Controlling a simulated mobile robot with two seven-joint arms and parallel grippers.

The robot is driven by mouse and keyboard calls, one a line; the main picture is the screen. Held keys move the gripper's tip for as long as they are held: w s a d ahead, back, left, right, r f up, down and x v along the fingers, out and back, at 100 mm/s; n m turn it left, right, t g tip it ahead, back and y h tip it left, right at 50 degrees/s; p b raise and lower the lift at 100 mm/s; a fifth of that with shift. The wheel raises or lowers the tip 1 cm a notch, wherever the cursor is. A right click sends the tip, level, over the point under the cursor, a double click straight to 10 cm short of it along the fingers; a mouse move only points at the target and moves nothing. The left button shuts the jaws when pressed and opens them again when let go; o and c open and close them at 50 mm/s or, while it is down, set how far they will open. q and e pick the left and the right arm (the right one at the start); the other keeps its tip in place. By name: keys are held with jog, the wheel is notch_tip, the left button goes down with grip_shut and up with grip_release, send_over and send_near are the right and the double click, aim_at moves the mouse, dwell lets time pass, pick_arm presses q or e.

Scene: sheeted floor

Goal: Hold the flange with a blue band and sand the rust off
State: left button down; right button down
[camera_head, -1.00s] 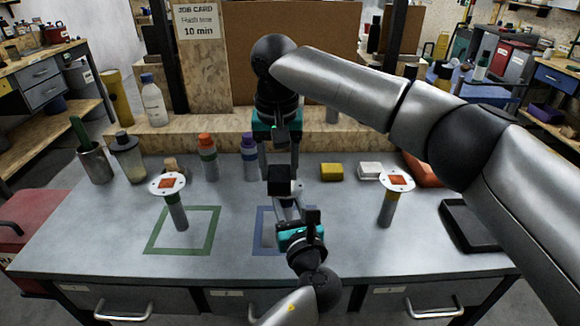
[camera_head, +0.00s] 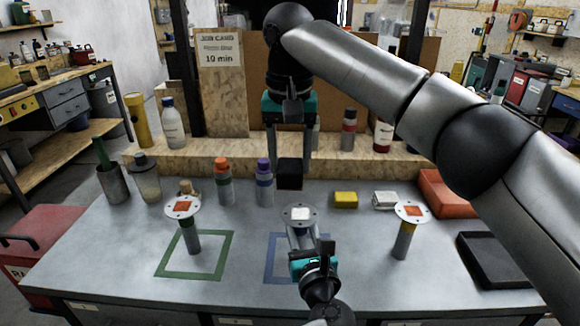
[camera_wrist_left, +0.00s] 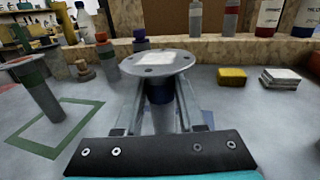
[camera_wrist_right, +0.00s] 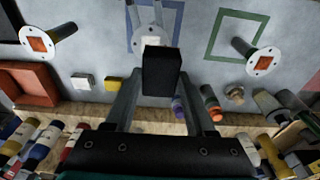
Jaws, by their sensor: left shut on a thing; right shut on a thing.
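The flange with a blue band (camera_head: 288,214) stands upright at the blue square outline, its top face showing a pale, whitish patch. The blue band (camera_wrist_left: 160,94) shows under the disc in the left wrist view. My left gripper (camera_head: 301,236) is shut on its stem from the front. My right gripper (camera_head: 290,158) points down and is shut on a black block (camera_head: 290,174), held above and apart from the disc. Whether the flange's foot touches the table is hidden.
A green-banded flange (camera_head: 190,238) at left and a yellow-banded flange (camera_head: 404,242) at right carry orange-brown patches. Bottles, a yellow sponge (camera_head: 346,199), a pale stack (camera_head: 385,200), an orange bin (camera_head: 445,195) and a black tray (camera_head: 490,262) stand around. The front table is mostly clear.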

dwell(0.4)
pick_arm(q)
jog(key=shift+c, duration=2.2)
grip_release()
jog(key=shift+s+d+f, duration=0.1)
jog(key=shift+s, duration=0.25)
jog(key=v, duration=1.1)
jog(key=shift+s, duration=0.25)
